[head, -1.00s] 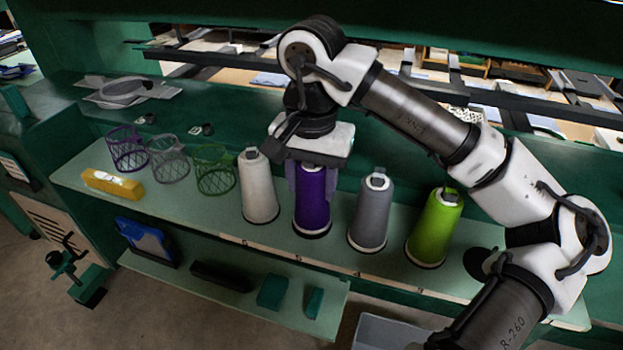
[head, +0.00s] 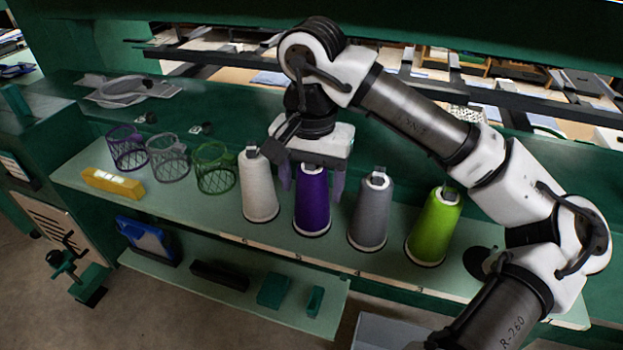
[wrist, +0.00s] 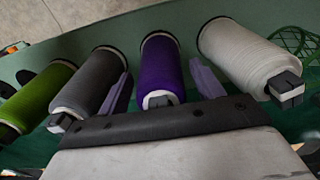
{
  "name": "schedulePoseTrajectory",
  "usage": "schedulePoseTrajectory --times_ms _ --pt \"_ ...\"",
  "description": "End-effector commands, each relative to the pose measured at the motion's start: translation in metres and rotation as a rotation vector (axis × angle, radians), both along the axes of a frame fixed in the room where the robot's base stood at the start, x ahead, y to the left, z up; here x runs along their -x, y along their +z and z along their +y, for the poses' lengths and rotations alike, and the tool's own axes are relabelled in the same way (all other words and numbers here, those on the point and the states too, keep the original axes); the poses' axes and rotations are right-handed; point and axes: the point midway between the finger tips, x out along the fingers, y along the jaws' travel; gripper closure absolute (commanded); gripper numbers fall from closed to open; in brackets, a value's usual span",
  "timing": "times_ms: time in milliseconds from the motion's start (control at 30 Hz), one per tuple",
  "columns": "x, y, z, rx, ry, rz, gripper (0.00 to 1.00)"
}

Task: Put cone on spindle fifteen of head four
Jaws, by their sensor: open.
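Several thread cones stand upright in a row on the green shelf: a white cone (head: 258,190), a purple cone (head: 312,205), a grey cone (head: 370,212) and a lime green cone (head: 435,228). My gripper (head: 313,182) is open over the purple cone, one finger on each side of it with gaps showing. In the wrist view the purple cone (wrist: 161,65) lies between the two fingers, with the white cone (wrist: 240,55) to its right and the grey cone (wrist: 92,80) to its left. I cannot make out which spindle is fifteen.
Purple, grey and green wire baskets (head: 215,168) stand left of the cones, behind a yellow block (head: 113,183). A lower shelf (head: 225,292) holds a blue item and small boxes. Green rails rise behind the row.

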Motion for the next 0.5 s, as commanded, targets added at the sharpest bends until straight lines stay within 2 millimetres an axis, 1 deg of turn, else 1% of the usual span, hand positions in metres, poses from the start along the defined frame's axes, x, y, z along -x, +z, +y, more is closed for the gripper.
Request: schedulePoseTrajectory --times_ms 300,500 --pt "0.0 0.063 0.0 0.004 -0.003 -0.005 0.34" --pt "0.0 0.099 -0.001 0.002 -0.003 -0.003 0.34"
